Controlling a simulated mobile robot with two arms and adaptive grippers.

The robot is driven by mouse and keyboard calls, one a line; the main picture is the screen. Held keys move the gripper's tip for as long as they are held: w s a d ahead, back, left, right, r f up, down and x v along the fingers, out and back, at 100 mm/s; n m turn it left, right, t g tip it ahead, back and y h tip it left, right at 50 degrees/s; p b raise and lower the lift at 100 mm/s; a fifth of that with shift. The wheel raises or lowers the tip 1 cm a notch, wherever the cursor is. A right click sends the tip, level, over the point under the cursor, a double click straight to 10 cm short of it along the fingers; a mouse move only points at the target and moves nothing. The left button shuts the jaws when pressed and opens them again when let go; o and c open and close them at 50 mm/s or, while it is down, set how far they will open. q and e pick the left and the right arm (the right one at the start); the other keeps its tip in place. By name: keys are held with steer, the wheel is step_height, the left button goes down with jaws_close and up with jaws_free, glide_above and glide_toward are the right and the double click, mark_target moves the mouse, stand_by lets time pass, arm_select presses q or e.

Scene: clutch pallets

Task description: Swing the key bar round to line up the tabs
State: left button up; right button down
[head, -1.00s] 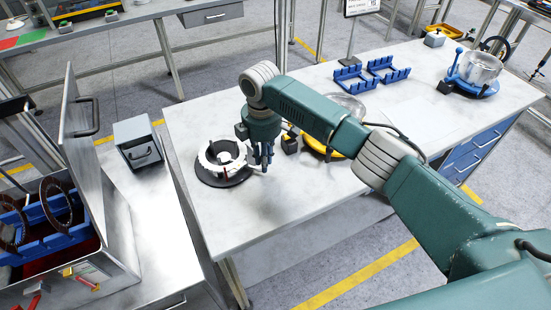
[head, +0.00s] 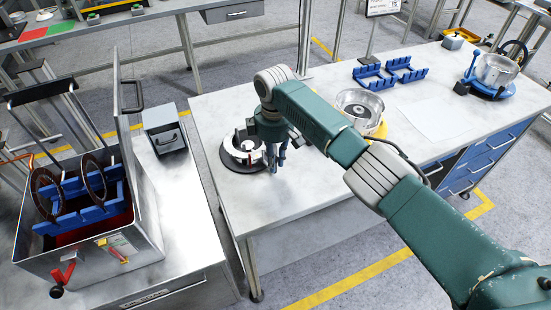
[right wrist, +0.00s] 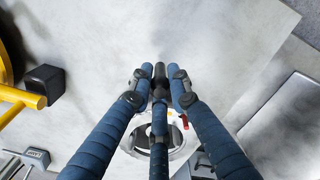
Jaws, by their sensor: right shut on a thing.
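A white ring-shaped part with notches (head: 254,156) sits on a round black base (head: 232,164) at the left end of the white table. It also shows in the right wrist view (right wrist: 181,150), partly behind my fingers, with a small red mark (right wrist: 185,122) at its edge. My right gripper (head: 277,165) is low at the ring's right side. In the right wrist view its blue fingers (right wrist: 160,88) are shut on a dark bar end (right wrist: 160,71), which looks like the key bar. The bar's length and the tabs' alignment are hidden or too small to tell. My left gripper is not in view.
Blue racks (head: 370,78) and a pot on a blue base (head: 489,89) are farther back. A grey box (head: 163,135) and open metal case (head: 140,250) are at left. The table's front is bare.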

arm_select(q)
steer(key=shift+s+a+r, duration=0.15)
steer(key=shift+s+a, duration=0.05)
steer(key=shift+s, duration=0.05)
arm_select(e)
steer(key=shift+s+a+f, duration=0.1)
steer(key=shift+s+a, duration=0.2)
steer(key=shift+s, duration=0.05)
steer(key=shift+s+a, duration=0.1)
steer(key=c, duration=1.6)
jaws_free()
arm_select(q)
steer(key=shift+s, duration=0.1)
arm_select(e)
steer(key=shift+r, duration=0.3)
step_height(320, 180, up, 12)
steer(key=shift+f, duration=0.2)
steer(key=shift+f, duration=0.1)
